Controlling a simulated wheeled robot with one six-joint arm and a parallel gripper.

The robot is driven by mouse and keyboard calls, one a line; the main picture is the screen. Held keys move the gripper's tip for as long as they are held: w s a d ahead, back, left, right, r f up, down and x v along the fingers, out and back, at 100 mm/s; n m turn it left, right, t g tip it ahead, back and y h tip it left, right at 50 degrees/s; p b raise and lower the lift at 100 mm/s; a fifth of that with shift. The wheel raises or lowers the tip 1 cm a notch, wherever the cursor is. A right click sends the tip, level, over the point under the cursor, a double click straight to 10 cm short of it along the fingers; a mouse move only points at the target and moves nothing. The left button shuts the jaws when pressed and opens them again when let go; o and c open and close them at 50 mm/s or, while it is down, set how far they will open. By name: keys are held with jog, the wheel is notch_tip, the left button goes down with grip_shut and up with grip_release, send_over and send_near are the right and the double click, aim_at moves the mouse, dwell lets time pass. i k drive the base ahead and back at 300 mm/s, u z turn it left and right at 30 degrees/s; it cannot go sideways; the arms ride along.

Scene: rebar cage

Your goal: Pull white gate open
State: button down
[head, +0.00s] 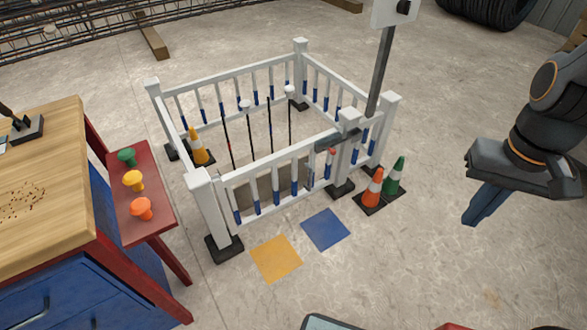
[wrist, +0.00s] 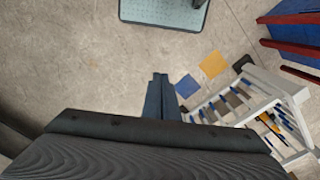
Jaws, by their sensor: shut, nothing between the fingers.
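The white gate (head: 273,187) is the front side of a small square white fence, with blue-banded bars. It stands between a left front post (head: 207,212) and a right front post (head: 347,125), and looks in line with them, closed. A dark latch piece (head: 328,143) sits near its right end. My gripper (head: 474,216) is at the right in the head view, in the air, well apart from the gate, with its fingers together and empty. In the wrist view my gripper (wrist: 160,78) points over bare floor, and the white fence (wrist: 262,103) is to its right.
Orange and green cones (head: 372,188) stand on a black base right of the gate. A yellow tile (head: 276,259) and a blue tile (head: 325,229) lie in front. A wooden workbench (head: 45,185) with a red side shelf (head: 157,205) is at left. A sign pole (head: 380,75) rises behind. Floor between gate and gripper is mostly clear.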

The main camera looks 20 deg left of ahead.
aim_at(316, 144)
jog(key=z, duration=1.65)
jog(key=k, duration=0.65)
jog(key=u, duration=1.65)
